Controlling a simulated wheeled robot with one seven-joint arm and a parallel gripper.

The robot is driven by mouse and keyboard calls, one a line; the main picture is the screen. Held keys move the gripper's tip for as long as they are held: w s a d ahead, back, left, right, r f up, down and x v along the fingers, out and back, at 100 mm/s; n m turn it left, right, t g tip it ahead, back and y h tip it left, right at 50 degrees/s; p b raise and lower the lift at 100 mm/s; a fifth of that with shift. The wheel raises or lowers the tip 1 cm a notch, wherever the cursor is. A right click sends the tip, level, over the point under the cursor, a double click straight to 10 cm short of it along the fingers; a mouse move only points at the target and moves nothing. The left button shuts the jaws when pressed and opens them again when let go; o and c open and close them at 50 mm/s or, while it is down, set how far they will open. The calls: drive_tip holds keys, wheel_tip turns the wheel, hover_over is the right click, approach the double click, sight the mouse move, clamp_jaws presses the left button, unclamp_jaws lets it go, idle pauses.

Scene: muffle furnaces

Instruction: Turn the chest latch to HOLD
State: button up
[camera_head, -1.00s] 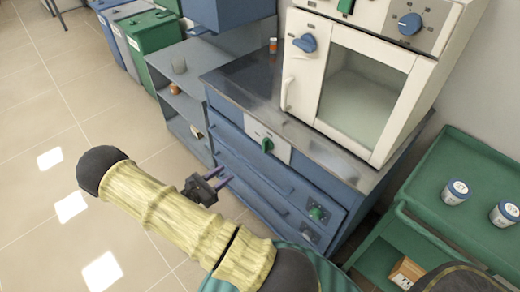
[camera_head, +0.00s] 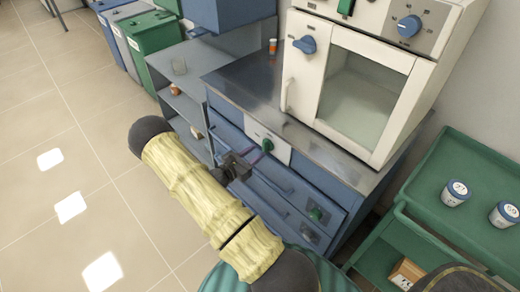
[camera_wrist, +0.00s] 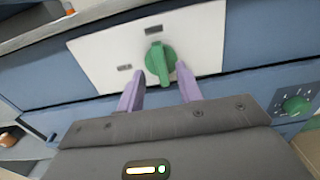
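The chest latch is a green knob (camera_head: 267,145) on a white plate (camera_head: 281,149) at the top front of the blue drawer chest. In the wrist view the knob (camera_wrist: 160,62) stands near the plate's middle, its grip close to upright and slightly tilted. Small dark labels sit above and left of it, too small to read. My gripper (camera_head: 259,154) is right in front of the plate. In the wrist view its purple fingers are apart, one on each side of the knob's lower part, with gaps; my gripper (camera_wrist: 161,74) is open. Whether the tips reach around the knob is unclear.
A second green knob (camera_head: 316,214) sits lower right on the chest front. A bar handle (camera_head: 270,206) crosses the drawer below my gripper. A white furnace (camera_head: 365,85) stands on the metal top (camera_head: 255,90). A green cart (camera_head: 445,195) stands at right. Floor at left is clear.

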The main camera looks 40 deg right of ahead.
sight(263, 147)
drive_tip(key=shift+w+d, duration=0.1)
drive_tip(key=shift+d, duration=1.45)
clamp_jaws()
